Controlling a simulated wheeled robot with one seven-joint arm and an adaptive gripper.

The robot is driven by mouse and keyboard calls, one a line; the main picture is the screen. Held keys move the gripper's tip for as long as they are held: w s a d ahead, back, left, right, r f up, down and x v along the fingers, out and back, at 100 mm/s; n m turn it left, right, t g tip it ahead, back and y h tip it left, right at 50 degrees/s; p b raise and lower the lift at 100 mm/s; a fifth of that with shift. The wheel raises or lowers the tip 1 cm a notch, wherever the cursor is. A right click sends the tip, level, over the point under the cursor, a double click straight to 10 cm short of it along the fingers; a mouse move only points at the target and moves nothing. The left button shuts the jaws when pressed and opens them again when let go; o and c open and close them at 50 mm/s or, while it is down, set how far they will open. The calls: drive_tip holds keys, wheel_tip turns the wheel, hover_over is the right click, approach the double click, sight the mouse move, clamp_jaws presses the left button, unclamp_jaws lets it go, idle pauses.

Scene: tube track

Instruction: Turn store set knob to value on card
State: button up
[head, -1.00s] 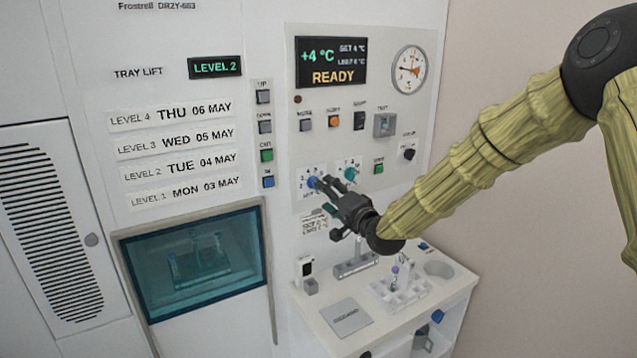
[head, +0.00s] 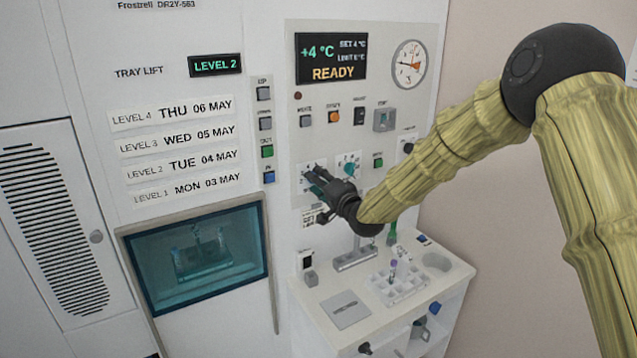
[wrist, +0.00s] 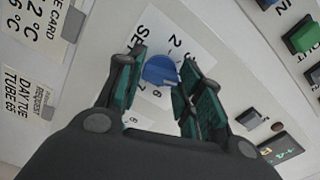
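The blue store set knob (wrist: 160,71) sits on a white numbered dial plate (wrist: 172,112) in the wrist view. The digits 2, 6 and 7 show beside it, but its pointer direction is unclear. My gripper (wrist: 162,78) is open, with its teal-padded fingers on either side of the knob; I cannot tell if they touch it. In the head view my gripper (head: 312,176) hides the knob.
A teal knob (head: 349,168) is just right of my gripper on the panel. The display (head: 331,60) reads +4 °C, SET 4 °C, READY. Several push buttons are above, with a tray lift button column to the left. A shelf with a tube rack (head: 398,285) stands below.

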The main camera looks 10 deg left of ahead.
drive_tip(key=c, duration=0.3)
drive_tip(key=shift+f+b, duration=0.1)
drive_tip(key=shift+b, duration=0.25)
drive_tip(key=shift+f+n+b, duration=0.1)
drive_tip(key=shift+n+b, duration=7.8)
drive_tip(key=shift+b, duration=0.45)
drive_tip(key=o, duration=1)
drive_tip(key=shift+d, duration=0.1)
